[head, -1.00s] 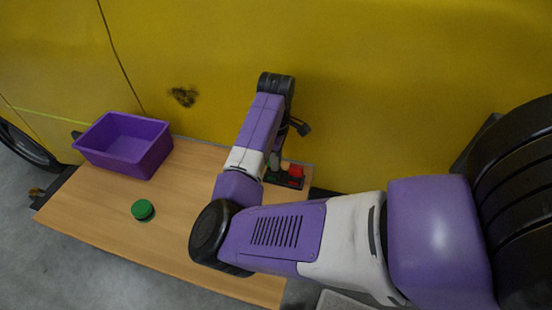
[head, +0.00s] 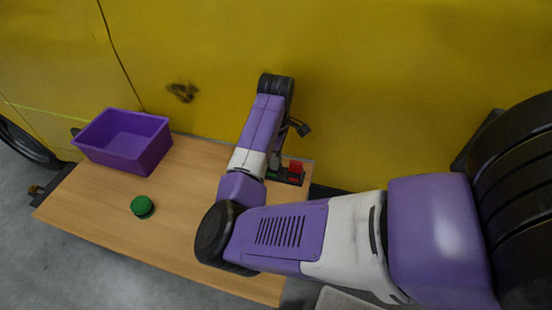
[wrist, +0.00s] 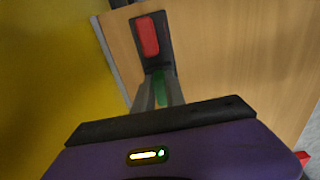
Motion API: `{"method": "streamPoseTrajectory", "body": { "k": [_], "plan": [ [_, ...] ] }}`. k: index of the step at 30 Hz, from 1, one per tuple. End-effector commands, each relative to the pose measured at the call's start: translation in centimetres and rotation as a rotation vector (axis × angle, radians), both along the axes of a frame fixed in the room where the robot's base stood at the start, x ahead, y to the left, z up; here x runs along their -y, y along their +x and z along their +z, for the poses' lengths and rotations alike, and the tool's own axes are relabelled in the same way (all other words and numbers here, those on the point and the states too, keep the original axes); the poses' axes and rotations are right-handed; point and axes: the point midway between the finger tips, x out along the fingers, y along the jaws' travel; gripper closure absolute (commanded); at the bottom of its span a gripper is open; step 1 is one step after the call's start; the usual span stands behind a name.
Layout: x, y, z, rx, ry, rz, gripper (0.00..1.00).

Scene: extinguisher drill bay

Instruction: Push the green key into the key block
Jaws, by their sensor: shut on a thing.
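The key block (head: 291,181) is a dark block near the right end of the wooden table, beside the yellow wall. A red piece (head: 295,167) stands on it. In the wrist view the block (wrist: 153,56) has the red piece (wrist: 148,36) at its far part. The green key (wrist: 160,90) shows as a green strip between the fingers of my gripper (wrist: 157,92), at the block's near end. My gripper is shut on it. How deep the key sits in the block is hidden by the fingers. In the head view my arm covers most of the gripper.
A purple open bin (head: 122,142) stands at the table's back left. A round green object (head: 142,206) lies on the table (head: 100,220), left of my arm. The yellow wall (head: 380,90) rises close behind the block.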

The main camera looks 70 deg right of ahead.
Motion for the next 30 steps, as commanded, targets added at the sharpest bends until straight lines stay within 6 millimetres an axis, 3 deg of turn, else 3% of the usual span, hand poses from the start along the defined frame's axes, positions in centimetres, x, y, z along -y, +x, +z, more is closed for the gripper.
{"method": "streamPoseTrajectory", "body": {
  "k": [2,3,6,17,30],
  "plan": [
    [0.0,0.0,0.0,0.000,0.000,0.000,1.00],
    [0.0,0.0,0.0,0.000,0.000,0.000,0.79],
    [0.0,0.0,0.0,0.000,0.000,0.000,0.59],
    [0.0,0.0,0.3,0.001,-0.001,0.000,0.59],
    [0.1,0.0,6.6,0.002,-0.002,-0.001,0.59]
  ]
}}
